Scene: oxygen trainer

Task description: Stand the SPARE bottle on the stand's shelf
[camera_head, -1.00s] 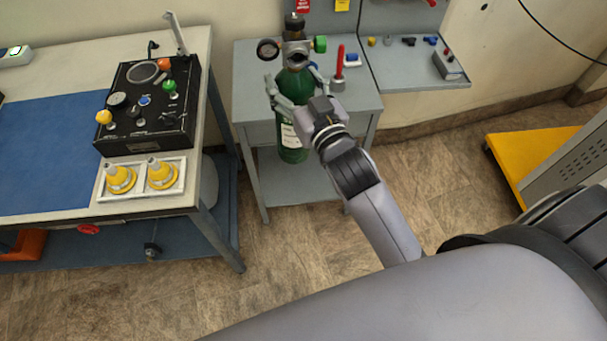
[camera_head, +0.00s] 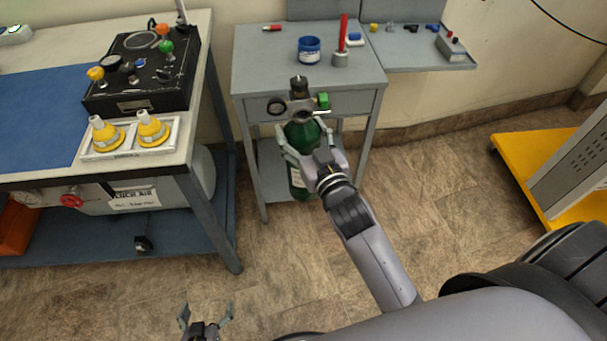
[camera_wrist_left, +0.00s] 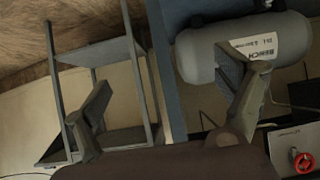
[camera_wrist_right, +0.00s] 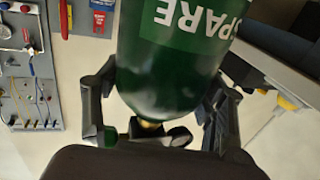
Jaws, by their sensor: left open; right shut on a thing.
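The green SPARE bottle (camera_head: 304,131) is upright in the head view, in front of the grey stand (camera_head: 262,62). My right gripper (camera_head: 307,150) is shut around its upper body, below the regulator (camera_head: 299,104). The bottle's lower end overlaps the front part of the stand's lower shelf (camera_head: 270,172); I cannot tell whether it touches. The right wrist view shows the bottle (camera_wrist_right: 170,75) with its SPARE label between the fingers. My left gripper (camera_head: 207,313) is open and empty, low at the bottom of the head view. The stand's frame (camera_wrist_left: 140,75) shows in the left wrist view.
A blue-lidded jar (camera_head: 309,50) and a red-handled tool (camera_head: 342,40) stand on the stand's top. The workbench (camera_head: 200,60) is at left, with a grey cylinder (camera_head: 203,170) below. A yellow cart (camera_head: 520,155) stands at right. The floor between is clear.

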